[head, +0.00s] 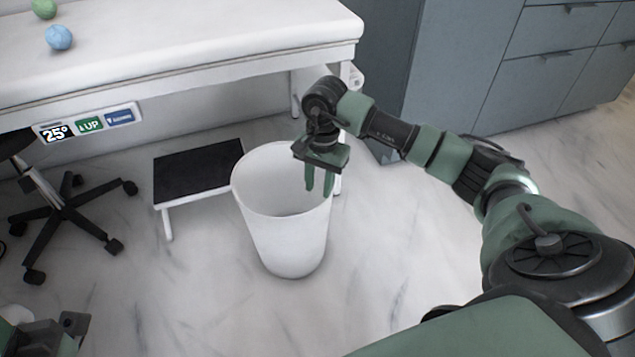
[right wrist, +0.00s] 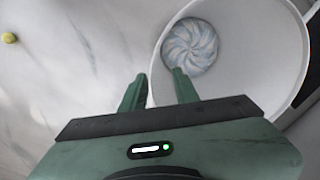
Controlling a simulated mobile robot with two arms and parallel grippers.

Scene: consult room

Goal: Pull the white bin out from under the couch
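The white bin (head: 285,235) stands upright on the floor by the right end of the couch (head: 200,45), beside a step stool. In the head view nothing of the couch covers it. The right wrist view looks into the open bin (right wrist: 255,75), where a round blue-white swirl shows at the bottom. My right gripper (head: 318,190) points down at the bin's right rim. Its fingers are apart, and in the right wrist view (right wrist: 158,90) the rim passes between them. I cannot tell whether they touch it. My left gripper (head: 50,338) shows only partly at the bottom left.
A black-topped step stool (head: 198,170) stands left of the bin. A wheeled chair base (head: 65,212) is further left. Grey cabinets (head: 480,70) stand at the back right. A green ball (head: 44,8) and a blue ball (head: 59,37) lie on the couch. Floor before the bin is clear.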

